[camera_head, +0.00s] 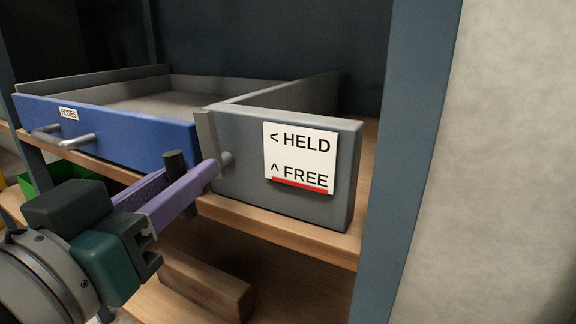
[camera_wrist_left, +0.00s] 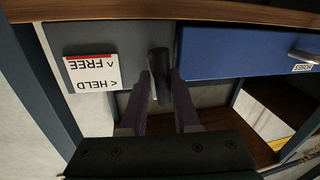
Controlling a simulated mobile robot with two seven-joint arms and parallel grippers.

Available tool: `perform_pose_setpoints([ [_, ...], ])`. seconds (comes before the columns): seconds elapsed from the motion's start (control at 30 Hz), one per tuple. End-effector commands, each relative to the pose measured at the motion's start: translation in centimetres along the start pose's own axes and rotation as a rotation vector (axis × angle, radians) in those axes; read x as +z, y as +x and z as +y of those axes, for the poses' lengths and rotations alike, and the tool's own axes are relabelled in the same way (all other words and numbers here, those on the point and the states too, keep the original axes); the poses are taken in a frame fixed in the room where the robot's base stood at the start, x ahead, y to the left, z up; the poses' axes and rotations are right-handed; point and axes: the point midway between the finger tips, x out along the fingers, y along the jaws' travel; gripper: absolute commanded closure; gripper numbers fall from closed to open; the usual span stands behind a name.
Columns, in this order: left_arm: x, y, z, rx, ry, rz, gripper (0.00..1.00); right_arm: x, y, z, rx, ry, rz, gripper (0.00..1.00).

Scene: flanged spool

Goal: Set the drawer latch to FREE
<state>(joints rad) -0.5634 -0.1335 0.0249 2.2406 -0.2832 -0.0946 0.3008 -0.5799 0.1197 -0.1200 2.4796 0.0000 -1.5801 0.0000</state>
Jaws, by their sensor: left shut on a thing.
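The latch has a dark rod-like handle (camera_head: 174,160) beside a light grey pivot (camera_head: 227,158) on a grey block (camera_head: 240,195). My left gripper (camera_head: 190,182) has its purple fingers either side of this handle and is shut on it. The handle also shows between the fingers (camera_wrist_left: 163,78) in the left wrist view (camera_wrist_left: 158,60). The fingers partly hide the latch, so its exact direction is unclear. A white label (camera_head: 300,157) reads HELD with a left arrow and FREE with an up arrow; a red line underlines FREE. My right gripper is not in view.
A blue drawer (camera_head: 120,134) labelled HOSES, with a grey handle (camera_head: 72,142), sits left of the block. A wooden shelf edge (camera_head: 290,232) runs below. A dark blue post (camera_head: 400,130) stands at the right. A wooden block (camera_head: 205,285) lies lower down.

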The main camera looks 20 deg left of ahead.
Motion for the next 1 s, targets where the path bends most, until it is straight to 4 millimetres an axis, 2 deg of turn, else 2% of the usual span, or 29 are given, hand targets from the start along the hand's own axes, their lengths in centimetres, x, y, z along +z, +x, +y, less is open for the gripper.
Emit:
perform_pose_setpoints([
  [0.03, -0.37, 0.01, 0.00, -0.002, 0.028, 0.000, 1.00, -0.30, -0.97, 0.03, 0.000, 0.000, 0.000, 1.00],
  [0.13, -0.29, 0.01, 0.06, 0.000, 0.096, 0.012, 1.00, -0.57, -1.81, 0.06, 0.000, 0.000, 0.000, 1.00],
  [0.47, 0.06, 0.00, 0.05, 0.002, 0.137, 0.024, 1.00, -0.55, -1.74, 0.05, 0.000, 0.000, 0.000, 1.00],
  [0.5, 0.07, 0.00, 0.05, 0.002, 0.137, 0.024, 0.67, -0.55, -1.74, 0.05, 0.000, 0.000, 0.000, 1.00],
  [0.7, 0.06, 0.00, 0.06, 0.003, 0.135, 0.024, 0.44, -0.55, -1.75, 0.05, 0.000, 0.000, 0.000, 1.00],
  [0.73, 0.06, 0.00, 0.06, 0.003, 0.135, 0.024, 0.41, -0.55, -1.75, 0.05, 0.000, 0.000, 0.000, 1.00],
  [1.0, 0.05, -0.11, 0.07, 0.003, 0.133, 0.024, 0.41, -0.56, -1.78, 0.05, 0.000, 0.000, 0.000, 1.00],
])
